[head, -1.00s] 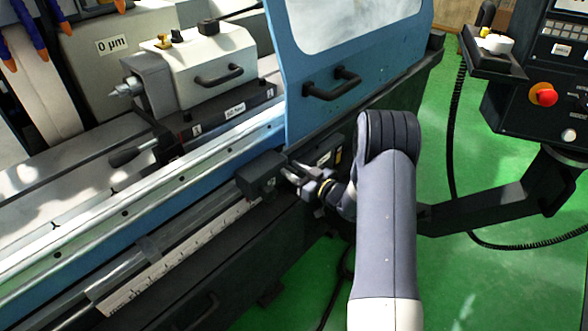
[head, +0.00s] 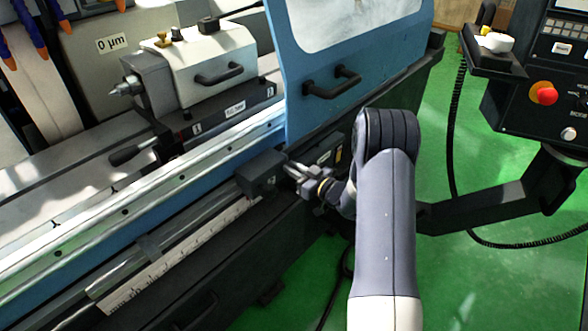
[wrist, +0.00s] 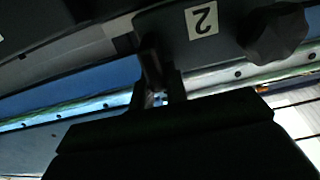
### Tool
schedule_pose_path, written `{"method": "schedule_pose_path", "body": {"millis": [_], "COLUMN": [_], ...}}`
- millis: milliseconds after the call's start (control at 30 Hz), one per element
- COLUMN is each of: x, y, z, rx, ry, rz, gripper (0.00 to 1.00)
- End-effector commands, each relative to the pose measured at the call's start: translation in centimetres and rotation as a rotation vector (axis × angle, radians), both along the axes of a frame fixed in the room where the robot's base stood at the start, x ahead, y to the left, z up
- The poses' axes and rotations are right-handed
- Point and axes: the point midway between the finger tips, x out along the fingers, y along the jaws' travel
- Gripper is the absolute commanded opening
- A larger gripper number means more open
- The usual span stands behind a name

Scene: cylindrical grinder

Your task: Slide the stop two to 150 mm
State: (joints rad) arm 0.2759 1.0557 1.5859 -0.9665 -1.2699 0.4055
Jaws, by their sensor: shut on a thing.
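Stop two is a dark block (head: 260,173) on the rail along the machine's front, at the upper right end of the white scale (head: 165,262). In the wrist view, a dark body with a "2" label (wrist: 201,20) and a black knob (wrist: 274,32) shows at the top. My gripper (head: 292,171) is at the block's right side in the head view. Its fingers (wrist: 160,80) are shut on a small part of stop two, mostly hidden between them. The scale's figures are too small to read.
The blue door (head: 345,60) with a black handle (head: 332,83) stands above my gripper. A control panel (head: 545,85) on a dark arm is at right.

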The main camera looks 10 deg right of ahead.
Motion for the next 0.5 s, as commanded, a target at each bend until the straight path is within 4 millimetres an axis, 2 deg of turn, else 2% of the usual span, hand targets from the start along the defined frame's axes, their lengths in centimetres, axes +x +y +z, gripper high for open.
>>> {"method": "schedule_pose_path", "body": {"millis": [267,367,500], "x": [-0.4,-1.1,-3.0], "y": [0.5,1.6,4.2], "z": [-0.1,-0.3,-0.5], "rx": [0.0,0.001,0.001], "ry": [0.0,0.002,0.002], "rz": [0.001,0.003,0.006], "gripper": [0.0,0.0,0.0]}}
